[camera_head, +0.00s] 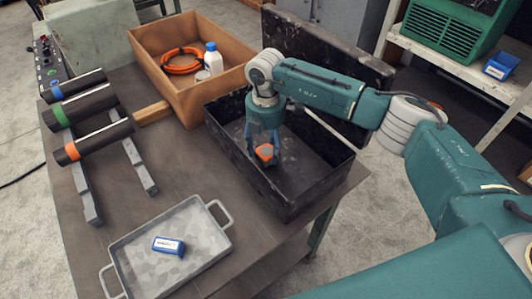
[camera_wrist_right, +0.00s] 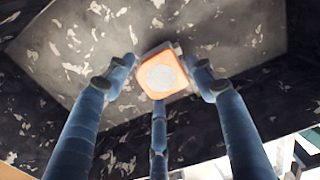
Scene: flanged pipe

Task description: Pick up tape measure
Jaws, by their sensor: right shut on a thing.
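The tape measure (camera_head: 265,153) is orange with a dark edge and sits low inside the black toolbox (camera_head: 318,187). In the right wrist view the tape measure (camera_wrist_right: 161,74) shows an orange face with a pale round centre. My right gripper (camera_head: 263,150) reaches down into the toolbox, and its blue fingers are shut on the tape measure from several sides. In the right wrist view the gripper's fingertips (camera_wrist_right: 160,85) are around it. I cannot tell whether it touches the toolbox floor. My left gripper is not in view.
The toolbox's raised lid (camera_head: 330,45) stands behind my right arm. A wooden box (camera_head: 150,45) holds an orange cable (camera_head: 181,61) and a white bottle (camera_head: 213,58). A grey tray (camera_head: 205,240) bears a blue item (camera_head: 168,246). Dark pipes (camera_head: 98,140) lie on supports at left.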

